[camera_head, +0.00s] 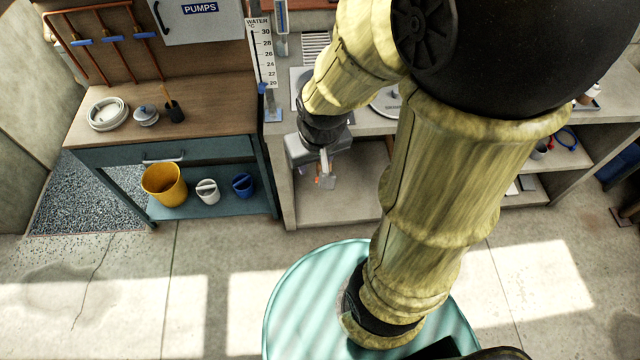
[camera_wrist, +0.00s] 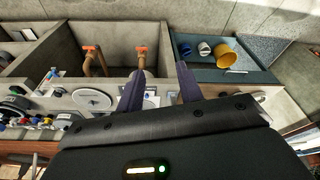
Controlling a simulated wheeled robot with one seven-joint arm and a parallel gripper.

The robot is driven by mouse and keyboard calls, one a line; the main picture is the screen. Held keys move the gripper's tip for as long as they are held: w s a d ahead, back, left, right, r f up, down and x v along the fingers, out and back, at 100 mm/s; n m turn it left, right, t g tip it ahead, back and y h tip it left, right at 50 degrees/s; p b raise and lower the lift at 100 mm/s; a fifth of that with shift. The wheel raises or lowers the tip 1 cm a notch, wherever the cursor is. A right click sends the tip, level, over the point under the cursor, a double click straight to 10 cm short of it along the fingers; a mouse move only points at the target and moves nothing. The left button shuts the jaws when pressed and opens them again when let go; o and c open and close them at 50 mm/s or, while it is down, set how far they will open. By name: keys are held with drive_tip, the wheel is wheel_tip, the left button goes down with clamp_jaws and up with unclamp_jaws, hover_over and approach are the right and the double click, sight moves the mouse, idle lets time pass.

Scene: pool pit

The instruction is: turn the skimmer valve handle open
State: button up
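My gripper (camera_wrist: 160,84) is open and empty in the wrist view, its two dark fingers apart. In the head view my gripper (camera_head: 325,168) hangs in front of the concrete bench, above its open bay. Two copper pipes with orange handles stand in that bay in the wrist view: the left handle (camera_wrist: 91,48) and the right handle (camera_wrist: 141,50). The right one lies just left of the space between the fingers, apart from them. I cannot tell which handle is the skimmer valve's. Three blue handles, one of them the middle handle (camera_head: 111,38), sit on wall pipes.
A teal cabinet (camera_head: 262,185) holds a yellow bucket (camera_head: 164,184), a white bucket (camera_head: 207,191) and a blue bucket (camera_head: 242,185). A round lid (camera_wrist: 92,99) lies on the concrete bench (camera_head: 290,205). A round turquoise surface (camera_head: 300,300) is below my arm. Floor at left is clear.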

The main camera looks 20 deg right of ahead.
drive_tip(key=shift+o, duration=0.2)
drive_tip(key=o, duration=0.4)
drive_tip(key=shift+f, duration=0.1)
drive_tip(key=o, duration=1)
drive_tip(key=shift+t, duration=0.4)
drive_tip(key=b+x, duration=0.4)
drive_tip(key=x, duration=0.1)
drive_tip(key=shift+w+d+f, duration=0.1)
drive_tip(key=shift+w+f, duration=0.05)
drive_tip(key=shift+w, duration=0.15)
drive_tip(key=shift+c, duration=0.2)
drive_tip(key=w+d+f+m+t+h+b, duration=0.1)
drive_tip(key=w+d+f+t+b, duration=0.3)
drive_tip(key=f+b, duration=0.7)
drive_tip(key=w+d+f+m+h+b, duration=0.15)
drive_tip(key=w+f+b, duration=0.35)
drive_tip(key=f+b, duration=0.6)
drive_tip(key=w+d+f+m+t+h+b, duration=0.15)
drive_tip(key=w+f+b, duration=0.5)
drive_tip(key=f, duration=0.75)
drive_tip(key=d+f+t+b, duration=0.2)
drive_tip(key=f+t+b, duration=0.2)
drive_tip(key=f+b, duration=1.1)
drive_tip(key=d+f+t+h+b, duration=0.1)
drive_tip(key=d+f+t+b, duration=0.2)
drive_tip(key=f+b, duration=1.1)
drive_tip(key=shift+w+d+f+n+t+b, duration=0.25)
drive_tip(key=shift+d+f+n+t+b, duration=0.1)
drive_tip(key=shift+t+b, duration=0.4)
